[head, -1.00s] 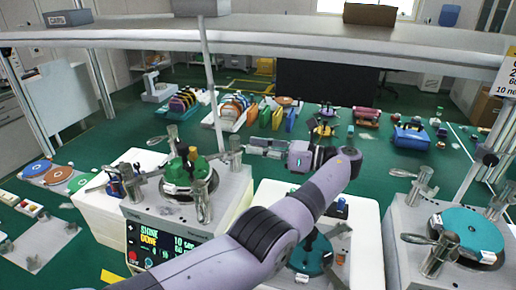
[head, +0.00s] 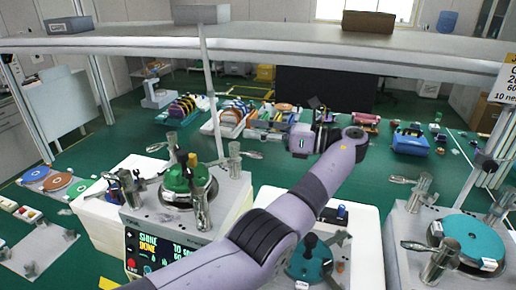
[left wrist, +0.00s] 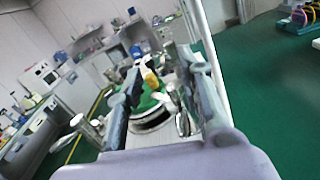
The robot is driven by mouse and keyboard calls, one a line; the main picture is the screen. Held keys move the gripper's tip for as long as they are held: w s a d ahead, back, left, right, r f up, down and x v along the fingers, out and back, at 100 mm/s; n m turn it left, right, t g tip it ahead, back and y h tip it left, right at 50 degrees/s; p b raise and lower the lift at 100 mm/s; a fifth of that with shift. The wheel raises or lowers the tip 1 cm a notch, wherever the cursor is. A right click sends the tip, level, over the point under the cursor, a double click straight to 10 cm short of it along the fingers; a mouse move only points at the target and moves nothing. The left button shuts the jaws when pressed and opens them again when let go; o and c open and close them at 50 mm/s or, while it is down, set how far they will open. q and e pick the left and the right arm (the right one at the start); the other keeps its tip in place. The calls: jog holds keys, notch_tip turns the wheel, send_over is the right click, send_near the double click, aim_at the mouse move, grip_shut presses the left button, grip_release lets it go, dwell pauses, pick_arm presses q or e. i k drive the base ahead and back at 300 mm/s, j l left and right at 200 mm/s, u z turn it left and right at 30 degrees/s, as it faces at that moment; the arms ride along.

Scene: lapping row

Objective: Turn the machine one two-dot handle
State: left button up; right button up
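The left machine (head: 226,213), with a lit screen (head: 165,250) reading "SHINE DONE", carries a green disc (head: 188,182) and several metal clamp posts with lever handles. One handle (head: 250,155) is at its back right corner, one (head: 157,147) at the back, one (head: 202,208) at the front. Dot marks are too small to read, so I cannot tell which handle has two. My left gripper (head: 262,131) is above and behind the back right handle, pointing left. In the left wrist view its fingers (left wrist: 160,65) are apart and empty, with the green disc (left wrist: 150,103) beyond. My right gripper is out of view.
A second machine with a teal disc (head: 306,258) is under my left arm, and a third (head: 468,240) stands at right. A shelf (head: 270,42) on a thin upright post (head: 211,90) crosses above. Coloured discs (head: 60,181) lie at left.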

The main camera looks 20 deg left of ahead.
aim_at(199, 195)
jog(key=k, duration=2)
